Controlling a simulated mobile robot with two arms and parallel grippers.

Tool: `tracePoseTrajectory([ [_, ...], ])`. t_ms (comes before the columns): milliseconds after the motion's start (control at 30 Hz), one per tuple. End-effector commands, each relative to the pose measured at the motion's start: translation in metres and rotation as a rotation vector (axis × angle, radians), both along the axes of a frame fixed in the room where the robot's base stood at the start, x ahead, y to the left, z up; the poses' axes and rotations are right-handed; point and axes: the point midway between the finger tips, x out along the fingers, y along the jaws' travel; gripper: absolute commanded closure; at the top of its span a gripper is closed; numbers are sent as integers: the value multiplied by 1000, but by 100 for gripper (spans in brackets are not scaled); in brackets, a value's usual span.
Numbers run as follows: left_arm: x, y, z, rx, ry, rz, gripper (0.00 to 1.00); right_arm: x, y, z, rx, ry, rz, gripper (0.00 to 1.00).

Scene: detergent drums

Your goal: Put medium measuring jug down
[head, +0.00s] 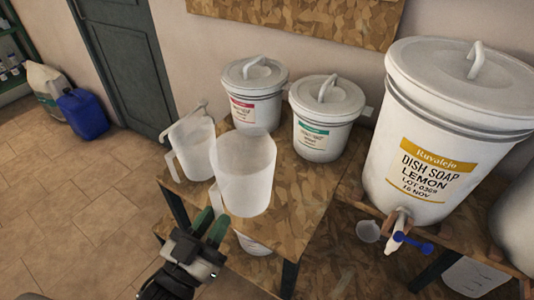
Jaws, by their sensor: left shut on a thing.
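A translucent white measuring jug (244,172), which I take to be the medium one, is upright at the front of the small wood-chip table (300,195). My left gripper (211,225), with green fingers, is shut on the jug's handle at its lower left. I cannot tell whether the jug's base touches the tabletop or is just above it. My right gripper is not in view.
Another jug (197,150) stands just left. Red-label (254,108) and green-label (322,140) drums stand behind. A large dish soap drum (425,135) with a blue-handled tap is at the right. A small cup (368,231) is below it. Tabletop right of the held jug is clear.

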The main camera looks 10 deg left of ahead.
Motion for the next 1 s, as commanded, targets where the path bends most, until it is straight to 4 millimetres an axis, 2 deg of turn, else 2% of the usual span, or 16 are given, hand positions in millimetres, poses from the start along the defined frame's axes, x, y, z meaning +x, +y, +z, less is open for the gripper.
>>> tracePoseTrajectory([
  [67,-5,-4,2,4,5,-40,100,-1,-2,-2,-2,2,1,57],
  [167,0,-4,0,2,8,-60,100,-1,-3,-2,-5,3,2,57],
  [500,69,24,-43,1,8,-57,100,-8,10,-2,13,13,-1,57],
  [633,89,32,-57,0,9,-58,100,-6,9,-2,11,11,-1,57],
  [833,100,37,-68,-1,10,-58,100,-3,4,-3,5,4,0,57],
  [1000,100,37,-93,-4,12,-57,100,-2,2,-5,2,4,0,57],
])
